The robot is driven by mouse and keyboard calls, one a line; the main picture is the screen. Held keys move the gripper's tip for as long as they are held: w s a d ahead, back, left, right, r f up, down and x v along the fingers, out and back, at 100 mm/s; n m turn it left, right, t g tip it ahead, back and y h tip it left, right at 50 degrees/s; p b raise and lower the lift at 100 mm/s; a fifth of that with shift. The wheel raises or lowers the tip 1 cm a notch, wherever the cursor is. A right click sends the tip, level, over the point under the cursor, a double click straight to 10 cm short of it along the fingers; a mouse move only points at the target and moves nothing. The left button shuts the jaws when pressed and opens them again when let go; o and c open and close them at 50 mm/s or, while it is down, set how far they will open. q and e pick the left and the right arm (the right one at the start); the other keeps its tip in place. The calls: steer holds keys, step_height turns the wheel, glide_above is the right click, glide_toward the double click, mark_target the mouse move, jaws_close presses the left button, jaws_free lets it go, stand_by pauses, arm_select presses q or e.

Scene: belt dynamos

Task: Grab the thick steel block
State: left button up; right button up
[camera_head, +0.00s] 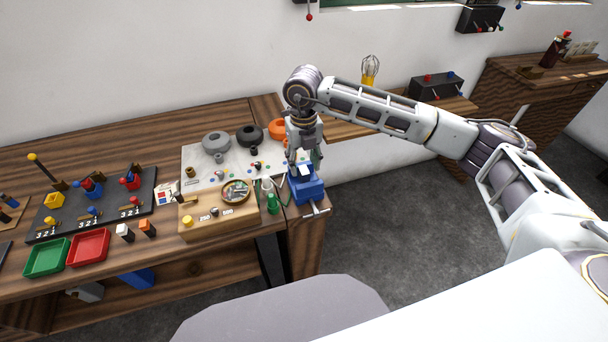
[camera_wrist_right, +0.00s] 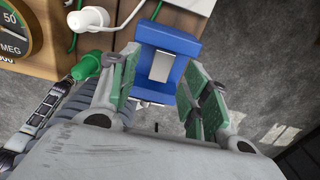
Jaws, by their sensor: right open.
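The thick steel block (camera_wrist_right: 160,66) is a pale grey piece sitting in the blue vise (camera_wrist_right: 172,39). In the head view the block (camera_head: 304,171) shows as a light patch on top of the vise (camera_head: 312,190) at the table's right end. My right gripper (camera_wrist_right: 158,85) points down over the vise, its two green-padded fingers apart. The block shows between them, with room on both sides, and no contact is visible. In the head view my right gripper (camera_head: 303,160) partly hides the vise. My left gripper is not in view.
Left of the vise are a green plug (camera_head: 271,204), a white plug (camera_wrist_right: 88,19) with a cable, and a wooden meter box (camera_head: 215,222). Grey, black and orange rings lie on a white sheet (camera_head: 197,158) behind. Open floor lies to the right.

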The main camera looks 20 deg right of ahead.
mark_target(305, 171)
steer(key=shift+s+f+p, duration=0.15)
steer(key=shift+f, duration=0.85)
steer(key=shift+s+f+p, duration=0.1)
steer(key=shift+f+p, duration=0.05)
steer(key=shift+f, duration=0.85)
steer(key=shift+c, duration=0.5)
steer(key=shift+r, duration=0.1)
jaws_close()
